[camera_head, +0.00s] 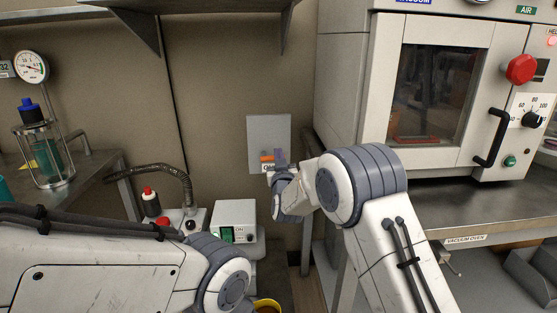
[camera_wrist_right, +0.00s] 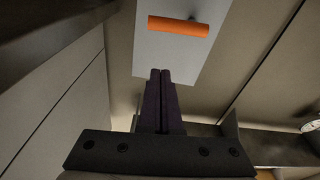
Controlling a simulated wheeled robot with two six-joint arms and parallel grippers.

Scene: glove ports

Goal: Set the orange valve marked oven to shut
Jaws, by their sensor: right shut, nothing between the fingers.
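The orange valve handle (camera_head: 266,156) sits on a grey wall plate (camera_head: 268,128), with a small, partly covered label below it. In the right wrist view the handle (camera_wrist_right: 178,27) is a bar lying nearly crosswise, slightly tilted, on the pale plate (camera_wrist_right: 200,55). My right gripper (camera_head: 279,155) is just right of the handle in the head view. Its two dark fingers (camera_wrist_right: 160,72) are pressed together, with nothing between them. In the wrist view the fingertips are apart from the handle, below it in the picture. My left arm shows at lower left; its gripper is out of view.
The vacuum oven (camera_head: 435,95) stands on a steel bench (camera_head: 470,205) at right. A pump with a ribbed hose (camera_head: 165,172) and a white box (camera_head: 236,213) stand below left of the plate. A gauge (camera_head: 31,67) is at far left. The wall around the plate is bare.

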